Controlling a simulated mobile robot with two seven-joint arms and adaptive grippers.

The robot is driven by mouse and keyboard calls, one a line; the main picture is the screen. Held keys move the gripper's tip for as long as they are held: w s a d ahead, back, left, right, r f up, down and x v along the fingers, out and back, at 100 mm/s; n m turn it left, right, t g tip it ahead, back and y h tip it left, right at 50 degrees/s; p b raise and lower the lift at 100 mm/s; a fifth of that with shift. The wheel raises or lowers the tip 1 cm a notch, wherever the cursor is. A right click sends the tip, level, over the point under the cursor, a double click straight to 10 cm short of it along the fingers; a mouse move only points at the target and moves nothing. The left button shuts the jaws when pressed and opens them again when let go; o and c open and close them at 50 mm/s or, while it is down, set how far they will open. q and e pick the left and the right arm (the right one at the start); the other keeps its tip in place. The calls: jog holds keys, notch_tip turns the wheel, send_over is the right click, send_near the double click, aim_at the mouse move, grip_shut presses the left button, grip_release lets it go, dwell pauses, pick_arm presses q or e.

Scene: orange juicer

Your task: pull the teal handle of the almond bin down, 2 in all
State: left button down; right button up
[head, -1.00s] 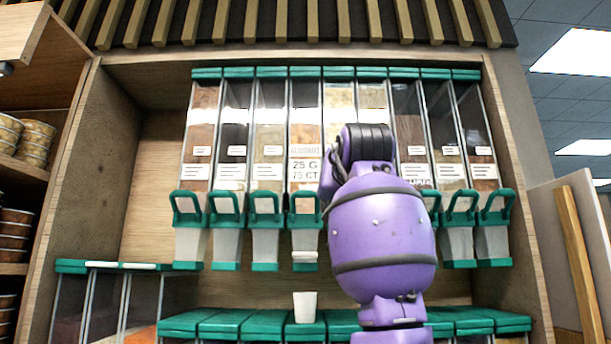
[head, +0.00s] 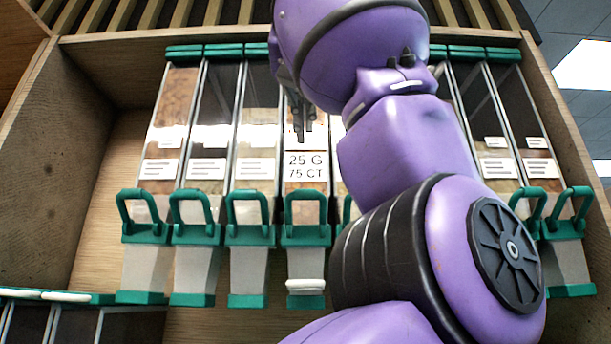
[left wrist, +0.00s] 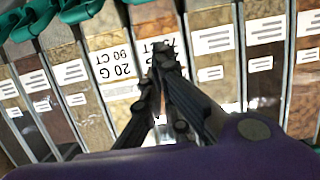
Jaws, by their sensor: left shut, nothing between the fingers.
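The almond bin (head: 305,188) is the clear bin with the large "25 G 75 CT" label in the head view. Its teal handle (head: 306,207) is a loop standing up at the front of the bin's teal collar, level with the neighbouring handles. My left gripper (head: 303,137) is shut and empty, in front of this bin just above its label, higher than the handle and apart from it. In the left wrist view its fingers (left wrist: 164,62) point at the bin fronts and partly cover the "75 CT" label. My right gripper is out of view.
Similar bins with teal handles (head: 249,212) stand close on the left; my purple arm hides several on the right. A white piece (head: 305,286) sits at the almond bin's spout. Lower teal-lidded bins (head: 50,297) are at bottom left. Wooden cabinet walls (head: 45,170) flank the row.

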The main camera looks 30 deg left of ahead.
pick_arm(q)
jog(key=x, duration=1)
jog(key=shift+d, duration=0.1)
jog(key=shift+s+d+f, duration=0.25)
jog(key=shift+s+f, duration=0.25)
jog(key=shift+f, duration=0.05)
jog(key=shift+s+d+f, duration=0.25)
jog(key=shift+s+f, duration=0.25)
jog(key=shift+f, duration=0.05)
jog(key=shift+s+d+f, duration=0.2)
jog(key=shift+s+f, duration=0.1)
jog(key=shift+s, duration=0.05)
jog(key=shift+w+a+f, duration=0.1)
jog(key=shift+a+f, duration=0.05)
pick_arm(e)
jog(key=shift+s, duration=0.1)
pick_arm(q)
jog(key=shift+w, duration=0.1)
